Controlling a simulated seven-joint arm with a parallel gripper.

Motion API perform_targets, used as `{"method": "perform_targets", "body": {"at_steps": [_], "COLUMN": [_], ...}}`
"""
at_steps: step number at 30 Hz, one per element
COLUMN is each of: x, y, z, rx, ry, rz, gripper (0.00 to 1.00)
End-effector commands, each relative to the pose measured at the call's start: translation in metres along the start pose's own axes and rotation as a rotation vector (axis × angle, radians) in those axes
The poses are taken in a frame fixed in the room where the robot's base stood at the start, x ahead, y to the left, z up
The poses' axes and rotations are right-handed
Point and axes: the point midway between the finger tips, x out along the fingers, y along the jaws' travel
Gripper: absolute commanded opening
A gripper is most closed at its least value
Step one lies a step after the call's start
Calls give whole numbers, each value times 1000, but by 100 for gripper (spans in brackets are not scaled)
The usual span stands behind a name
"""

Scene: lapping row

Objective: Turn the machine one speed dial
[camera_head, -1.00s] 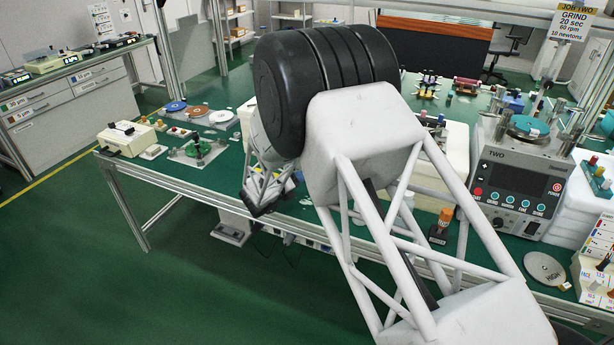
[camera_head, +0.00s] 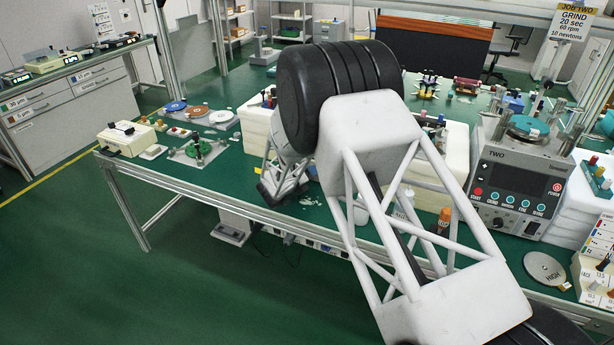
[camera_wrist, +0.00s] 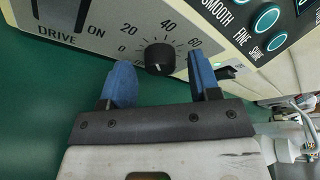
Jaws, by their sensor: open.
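The speed dial (camera_wrist: 159,56) is a black round knob on a pale panel (camera_wrist: 100,42) in the wrist view, with a printed scale from 0 past 60. The panel also reads DRIVE and ON. My gripper (camera_wrist: 160,76) is open, one blue finger on each side of the knob and a little below it in the picture; I cannot tell whether either finger touches it. A small pale mark shows on the knob's lower edge. In the head view my arm covers the dial, and my gripper (camera_head: 277,188) shows only partly at the bench front.
Teal-ringed buttons (camera_wrist: 265,18) sit right of the dial. In the head view, machine TWO (camera_head: 518,175) stands at the right with a round HIGH plate (camera_head: 546,268) in front. Bottles (camera_head: 443,220) stand behind my arm. A cream box (camera_head: 125,137) sits at the bench's left end.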

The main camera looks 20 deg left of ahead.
Motion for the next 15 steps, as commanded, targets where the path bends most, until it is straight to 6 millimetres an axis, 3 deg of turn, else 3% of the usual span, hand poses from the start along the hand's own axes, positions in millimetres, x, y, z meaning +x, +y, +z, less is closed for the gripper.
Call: {"method": "perform_targets", "body": {"at_steps": [3,12,15], "x": [0,0,0], "y": [0,0,0], "z": [0,0,0], "rx": [0,0,0], "ry": [0,0,0], "rz": [0,0,0], "gripper": [57,11,8]}}
